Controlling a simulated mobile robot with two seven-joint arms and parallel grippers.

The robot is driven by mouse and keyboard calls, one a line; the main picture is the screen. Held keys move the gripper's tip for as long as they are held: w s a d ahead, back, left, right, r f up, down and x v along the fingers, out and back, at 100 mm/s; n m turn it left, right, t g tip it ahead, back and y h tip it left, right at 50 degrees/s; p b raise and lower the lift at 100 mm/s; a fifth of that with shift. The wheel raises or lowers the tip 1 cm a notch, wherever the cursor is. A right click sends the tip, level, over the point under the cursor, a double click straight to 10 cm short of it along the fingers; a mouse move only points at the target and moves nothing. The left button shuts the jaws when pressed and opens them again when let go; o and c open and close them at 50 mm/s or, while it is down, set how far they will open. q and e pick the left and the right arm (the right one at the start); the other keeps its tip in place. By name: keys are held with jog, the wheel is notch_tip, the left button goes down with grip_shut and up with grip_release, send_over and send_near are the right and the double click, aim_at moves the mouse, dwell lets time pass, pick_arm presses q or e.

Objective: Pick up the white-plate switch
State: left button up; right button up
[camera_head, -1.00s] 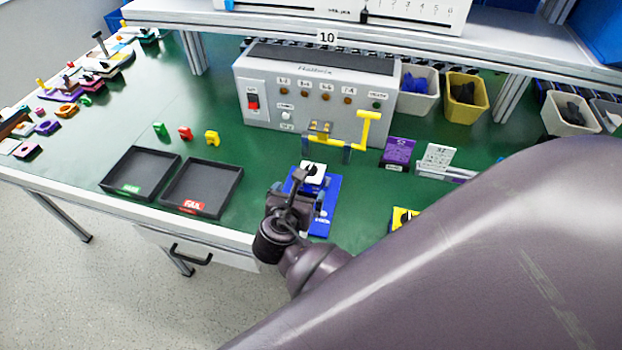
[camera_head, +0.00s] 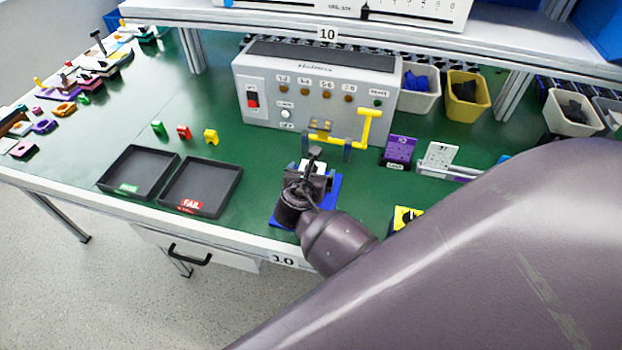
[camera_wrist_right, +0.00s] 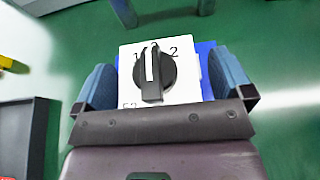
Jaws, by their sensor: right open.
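The white-plate switch (camera_wrist_right: 185,88) has a square white plate with a black rotary knob and the marks 1 and 2. It sits on a blue base (camera_head: 334,184) on the green bench, and part of the base shows behind it in the wrist view (camera_wrist_right: 205,50). My right gripper (camera_wrist_right: 165,90) is open, with one blue-grey finger on each side of the plate. Narrow gaps seem to show between fingers and plate. In the head view my right gripper (camera_head: 313,172) is above the base and hides most of the switch. My left gripper is not in view.
Two black trays, one marked FAIL (camera_head: 201,187) and another (camera_head: 139,172) beside it, lie to the left. A yellow-and-black item (camera_head: 404,217) is to the right. Open green bench lies between.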

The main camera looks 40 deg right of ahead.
jog(key=c, duration=1.1)
jog(key=shift+r, duration=0.1)
